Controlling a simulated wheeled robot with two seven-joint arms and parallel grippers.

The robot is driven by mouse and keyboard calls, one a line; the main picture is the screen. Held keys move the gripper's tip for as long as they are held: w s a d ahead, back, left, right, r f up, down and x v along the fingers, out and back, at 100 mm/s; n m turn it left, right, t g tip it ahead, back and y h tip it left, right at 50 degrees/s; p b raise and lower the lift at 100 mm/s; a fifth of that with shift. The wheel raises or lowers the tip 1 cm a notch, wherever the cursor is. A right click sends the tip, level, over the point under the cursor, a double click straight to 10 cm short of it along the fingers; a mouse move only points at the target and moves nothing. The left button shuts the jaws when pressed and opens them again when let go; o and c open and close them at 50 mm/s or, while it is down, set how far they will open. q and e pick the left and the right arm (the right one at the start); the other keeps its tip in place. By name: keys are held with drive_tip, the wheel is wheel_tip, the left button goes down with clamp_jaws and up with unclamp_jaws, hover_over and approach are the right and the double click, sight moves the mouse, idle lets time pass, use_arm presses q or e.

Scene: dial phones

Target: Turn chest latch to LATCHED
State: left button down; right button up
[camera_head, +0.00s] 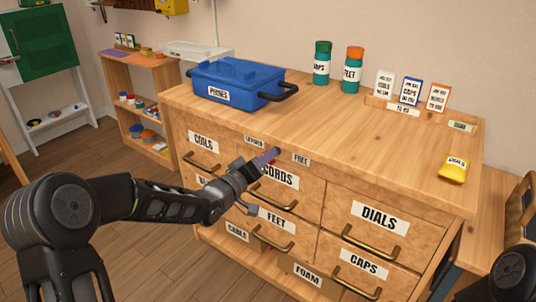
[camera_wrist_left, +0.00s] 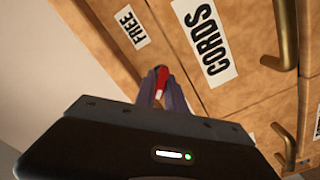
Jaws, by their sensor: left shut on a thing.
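The wooden drawer chest (camera_head: 330,130) stands in the middle of the head view. Its red latch (camera_wrist_left: 161,82) is on the front face below the top edge, between a label that seems to read LATCHED (camera_head: 254,141) and a FREE label (camera_head: 300,159). My left gripper (camera_head: 268,158) is at the latch and shut on it; the purple fingers (camera_wrist_left: 164,95) flank the red piece in the wrist view. The fingers hide part of the latch, so I cannot tell which label it points to. My right gripper is out of view.
Drawer handles project from the chest front near my left gripper, including the CORDS one (camera_wrist_left: 286,38). On top stand a blue PHONES box (camera_head: 235,82), green bottles (camera_head: 322,65), cards and a yellow packet (camera_head: 454,168). The middle of the top is clear.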

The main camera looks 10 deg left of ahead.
use_arm(q)
drive_tip(key=shift+f, duration=0.1)
drive_tip(key=c, duration=1.8)
unclamp_jaws()
drive_tip(key=shift+o, duration=0.2)
drive_tip(key=shift+s, duration=0.1)
drive_tip(key=p+v, duration=0.1)
drive_tip(key=v, duration=0.6)
drive_tip(key=shift+s+a, duration=0.15)
drive_tip(key=shift+s, duration=0.2)
